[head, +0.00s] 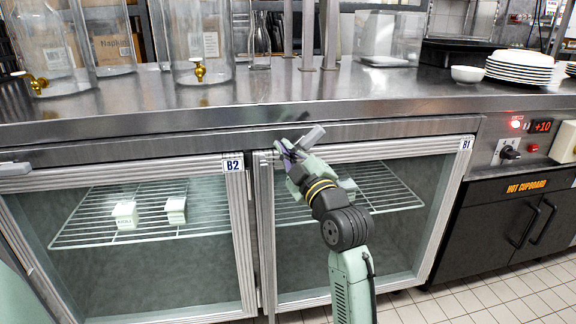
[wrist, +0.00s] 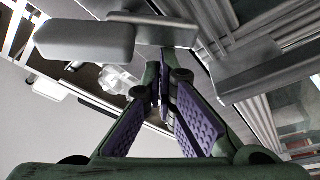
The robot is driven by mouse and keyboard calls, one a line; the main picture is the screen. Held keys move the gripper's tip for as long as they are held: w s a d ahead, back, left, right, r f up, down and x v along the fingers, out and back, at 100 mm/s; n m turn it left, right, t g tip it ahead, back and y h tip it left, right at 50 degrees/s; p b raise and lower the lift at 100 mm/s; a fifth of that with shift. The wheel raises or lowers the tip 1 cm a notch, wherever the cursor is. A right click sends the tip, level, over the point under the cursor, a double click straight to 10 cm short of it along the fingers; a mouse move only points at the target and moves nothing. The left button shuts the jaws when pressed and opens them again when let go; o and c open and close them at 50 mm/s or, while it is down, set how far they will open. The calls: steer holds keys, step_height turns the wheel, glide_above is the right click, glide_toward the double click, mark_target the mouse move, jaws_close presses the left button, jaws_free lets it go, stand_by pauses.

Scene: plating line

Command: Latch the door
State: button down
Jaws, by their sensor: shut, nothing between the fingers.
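The B1 glass door (head: 350,225) has a metal frame and stands right of the B2 glass door (head: 150,235). I cannot tell whether B1 is flush with its frame. A grey latch lever (head: 312,137) sits at the top left corner of B1, tilted up to the right. My gripper (head: 284,150) is shut and empty, just left of and below the lever. In the wrist view, my purple-padded fingers (wrist: 163,80) point up between grey latch parts, a rounded block (wrist: 85,41) at left and a bar (wrist: 245,70) at right. Contact is unclear.
A steel counter (head: 390,95) overhangs the doors. It carries glass dispensers (head: 198,45), a white bowl (head: 467,74) and stacked plates (head: 520,65). A black hot cupboard (head: 510,225) stands right. The tiled floor ahead is clear.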

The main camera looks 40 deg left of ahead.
steer(key=f+n+b, duration=0.1)
steer(key=n+b, duration=0.1)
steer(key=f+n+g+h+b, duration=0.1)
steer(key=n, duration=0.2)
steer(key=w+n+g+b, duration=0.1)
steer(key=n+b, duration=0.1)
steer(key=shift+d+f+b, duration=0.35)
steer(key=shift+d+f, duration=0.05)
steer(key=shift+d, duration=0.1)
stand_by(0.5)
steer(key=v, duration=1.2)
steer(key=shift+r, duration=0.1)
